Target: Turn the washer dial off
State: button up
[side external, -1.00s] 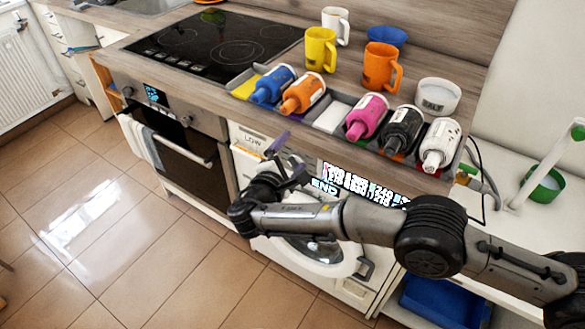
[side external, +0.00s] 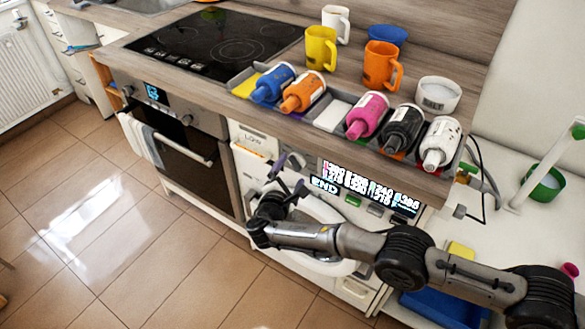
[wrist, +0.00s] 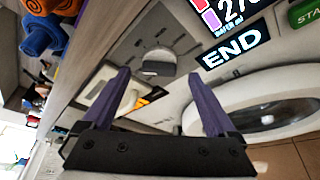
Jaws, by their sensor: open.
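The washer dial (side external: 296,161) is a round grey knob on the washer's front panel, left of the lit display. In the wrist view the dial (wrist: 158,64) sits beyond and roughly between my two purple fingertips. My gripper (side external: 284,177) is open and empty, in front of the panel just below the dial. The wrist view shows its fingers (wrist: 160,80) spread apart, with nothing between them touching. The washer (side external: 379,222) has a lit display (side external: 372,189) reading "END". Its round door is partly hidden by my arm.
A detergent drawer (side external: 255,143) is left of the dial. The counter edge overhangs the panel, with several coloured bottles (side external: 367,113) in a tray above. The oven (side external: 180,150) stands to the left. Open floor (side external: 110,225) lies in front.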

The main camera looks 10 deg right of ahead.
aim_at(296, 163)
jog(key=shift+x, duration=1.2)
jog(key=c, duration=1.4)
jog(key=shift+o, duration=0.2)
jog(key=m, duration=0.1)
jog(key=m+t, duration=0.1)
jog(key=m, duration=0.1)
jog(key=shift+s+f, duration=0.1)
jog(key=shift+f, duration=0.1)
jog(key=shift+f+m+t, duration=0.15)
jog(key=shift+m+t, duration=0.85)
jog(key=shift+m, duration=0.6)
